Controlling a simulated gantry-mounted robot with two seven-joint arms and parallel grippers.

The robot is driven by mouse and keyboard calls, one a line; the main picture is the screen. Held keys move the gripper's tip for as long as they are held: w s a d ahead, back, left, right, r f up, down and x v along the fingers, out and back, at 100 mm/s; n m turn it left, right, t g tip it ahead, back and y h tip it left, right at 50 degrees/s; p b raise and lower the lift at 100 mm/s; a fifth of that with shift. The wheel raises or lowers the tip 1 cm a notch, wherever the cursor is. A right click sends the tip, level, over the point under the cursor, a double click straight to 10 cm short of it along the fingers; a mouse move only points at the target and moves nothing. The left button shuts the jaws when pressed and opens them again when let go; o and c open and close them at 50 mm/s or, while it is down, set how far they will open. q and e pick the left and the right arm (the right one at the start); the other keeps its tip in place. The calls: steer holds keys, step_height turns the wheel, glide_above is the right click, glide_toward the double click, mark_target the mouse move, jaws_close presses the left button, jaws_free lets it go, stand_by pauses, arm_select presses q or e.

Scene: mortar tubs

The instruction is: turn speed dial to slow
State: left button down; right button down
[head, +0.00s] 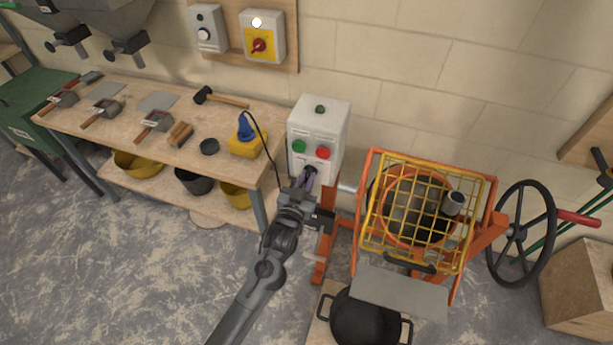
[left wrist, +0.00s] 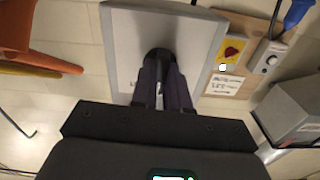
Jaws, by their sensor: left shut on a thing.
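The control box (head: 318,118) is light grey, with a green button (head: 299,146) and a red button (head: 323,153) on its front. Its front face also shows in the left wrist view (left wrist: 118,50). A dark speed dial (left wrist: 158,55) sits low on that face, in the left wrist view. My left gripper (head: 308,178) is at the lower front of the box, and its two dark fingers (left wrist: 164,80) are shut on the dial from both sides. In the head view the gripper hides the dial. I cannot read the dial's setting. My right gripper is not in view.
The orange mixer with a yellow grille (head: 432,180) stands right of the box, with a black handwheel (head: 520,233). A black tub (head: 365,315) is below it. A workbench (head: 180,170) with trowels, a mallet and a yellow-and-blue tool stands at left. A wall switch (head: 262,38) is above.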

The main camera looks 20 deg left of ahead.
arm_select(q)
steer(key=n+p, duration=0.2)
steer(key=n, duration=0.3)
steer(key=shift+r, duration=0.1)
steer(key=shift+n, duration=1.2)
steer(key=shift+p, duration=0.3)
steer(key=shift+n, duration=0.3)
steer(key=c, duration=1.1)
jaws_free()
steer(key=shift+s, duration=0.1)
